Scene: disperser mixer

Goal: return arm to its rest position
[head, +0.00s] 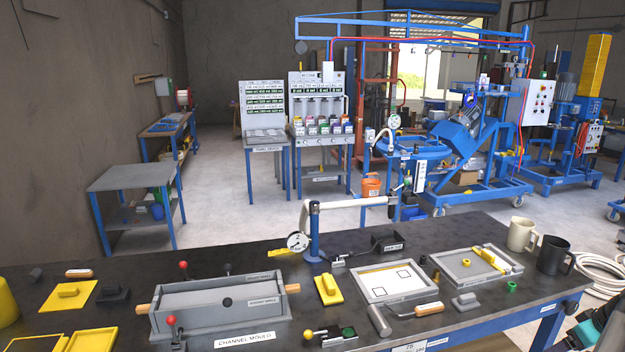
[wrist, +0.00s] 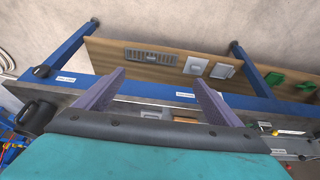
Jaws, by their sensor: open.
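My gripper (wrist: 158,76) shows in the wrist view with its two purple fingers spread apart and nothing between them. Its teal body fills the bottom of that view. The fingers point across the workbench's blue frame toward a wooden board. In the head view a dark and teal part of my arm shows at the lower right corner, beside the right end of the dark workbench (head: 400,240). The fingers cannot be made out there.
A black mug (head: 553,256) and a beige mug (head: 522,235) stand at the bench's right end. A grey channel mould (head: 218,305), trays and small tools cover the bench. A white coiled hose (head: 600,275) lies at right. Open floor lies behind the bench.

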